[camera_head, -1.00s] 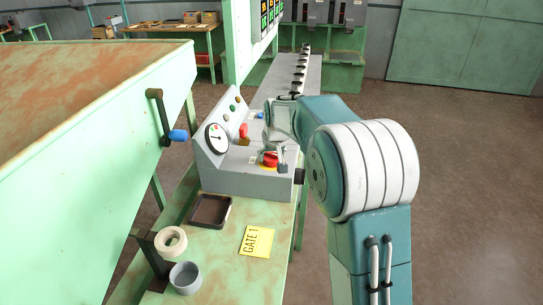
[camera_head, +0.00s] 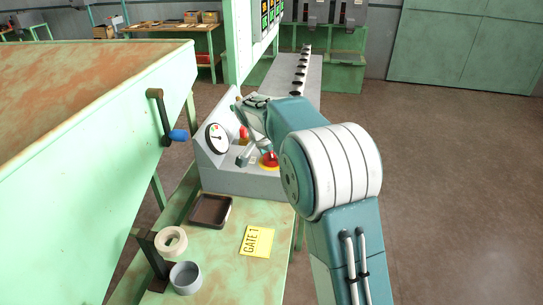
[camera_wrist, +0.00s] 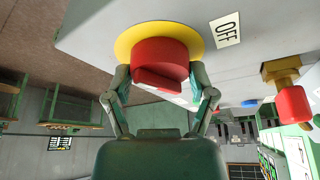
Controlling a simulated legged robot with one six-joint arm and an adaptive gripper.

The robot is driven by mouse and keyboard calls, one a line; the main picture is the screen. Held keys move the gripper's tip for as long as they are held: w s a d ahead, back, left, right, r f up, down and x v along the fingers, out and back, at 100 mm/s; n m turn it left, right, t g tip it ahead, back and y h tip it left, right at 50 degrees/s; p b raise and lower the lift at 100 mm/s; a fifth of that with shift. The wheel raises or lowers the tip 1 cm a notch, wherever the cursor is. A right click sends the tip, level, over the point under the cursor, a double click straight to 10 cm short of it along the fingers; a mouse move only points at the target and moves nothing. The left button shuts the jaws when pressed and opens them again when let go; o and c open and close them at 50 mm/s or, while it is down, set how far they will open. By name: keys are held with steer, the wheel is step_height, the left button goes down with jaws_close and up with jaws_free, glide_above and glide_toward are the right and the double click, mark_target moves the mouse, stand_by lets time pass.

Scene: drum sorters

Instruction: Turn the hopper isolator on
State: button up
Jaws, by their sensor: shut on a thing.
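The hopper isolator appears to be the red rotary knob on a yellow round plate (camera_head: 270,160), on the sloped grey control box (camera_head: 240,184). In the wrist view the red knob (camera_wrist: 160,60) fills the space between the two fingers of my gripper (camera_wrist: 163,92), which is shut on it. A white OFF label (camera_wrist: 226,29) sits beside the yellow plate. Any ON label is not visible. In the head view my gripper (camera_head: 257,149) is at the knob, partly hidden by my arm.
A gauge (camera_head: 217,138) and a red-handled lever (camera_wrist: 293,102) are close by on the box. A crank with a blue grip (camera_head: 178,135) hangs on the hopper at left. A dark tray (camera_head: 210,211), a tape roll (camera_head: 172,240), a grey cup (camera_head: 186,278) and a yellow GATE 1 card (camera_head: 256,241) lie in front.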

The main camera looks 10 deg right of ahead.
steer(key=shift+a+f+m+g, duration=0.15)
steer(key=shift+m+g, duration=0.35)
steer(key=shift+m, duration=0.7)
steer(key=o, duration=1.1)
steer(key=shift+f, duration=0.1)
steer(key=shift+c, duration=0.2)
steer(key=shift+r+h, duration=0.25)
steer(key=shift+h, duration=0.05)
steer(key=shift+a+r, duration=0.1)
steer(key=shift+r, duration=0.15)
steer(key=v, duration=1.1)
